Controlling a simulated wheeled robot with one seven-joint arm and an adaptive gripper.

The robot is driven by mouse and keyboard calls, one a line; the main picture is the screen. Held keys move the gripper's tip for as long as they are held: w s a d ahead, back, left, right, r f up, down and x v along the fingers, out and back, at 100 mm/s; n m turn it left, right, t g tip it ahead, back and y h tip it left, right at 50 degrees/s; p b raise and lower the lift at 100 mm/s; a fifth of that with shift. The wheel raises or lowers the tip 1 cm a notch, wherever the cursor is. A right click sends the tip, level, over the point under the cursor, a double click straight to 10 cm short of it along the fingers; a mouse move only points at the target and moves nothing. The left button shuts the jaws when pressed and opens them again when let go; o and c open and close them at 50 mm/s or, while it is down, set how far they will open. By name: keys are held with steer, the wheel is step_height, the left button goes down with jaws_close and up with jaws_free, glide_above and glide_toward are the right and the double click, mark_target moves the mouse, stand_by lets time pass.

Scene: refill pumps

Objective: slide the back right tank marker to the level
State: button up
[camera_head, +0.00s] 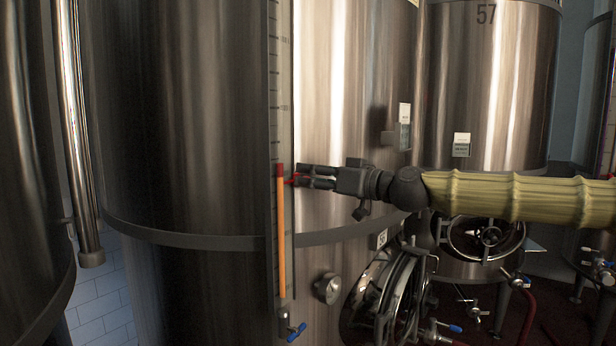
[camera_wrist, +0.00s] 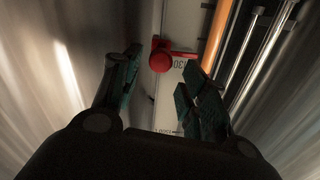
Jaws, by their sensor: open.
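The red tank marker (camera_wrist: 160,57) shows in the wrist view as a round knob with a short red bar toward the scale. In the head view the small red marker (camera_head: 292,180) is at my gripper's fingertips, partly hidden by them. My gripper (camera_head: 300,177) is open and reaches in from the right; in the wrist view its fingers (camera_wrist: 160,72) stand on either side below the knob, apart from it. The orange level column (camera_head: 281,235) runs up the tank's gauge, with a red part at its top near the marker's height. Exact alignment is unclear.
The large steel tank (camera_head: 180,120) carries the printed scale (camera_head: 273,90). Below are a blue-handled valve (camera_head: 297,331), a round dial (camera_head: 328,288) and a hatch (camera_head: 385,300). Another tank, marked 57 (camera_head: 487,60), stands behind at the right. The scale above my gripper is clear.

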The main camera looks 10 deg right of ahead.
steer(key=v, duration=1)
steer(key=shift+s+d, duration=0.15)
steer(key=shift+s, duration=0.05)
steer(key=shift+w+f, duration=0.1)
stand_by(0.4)
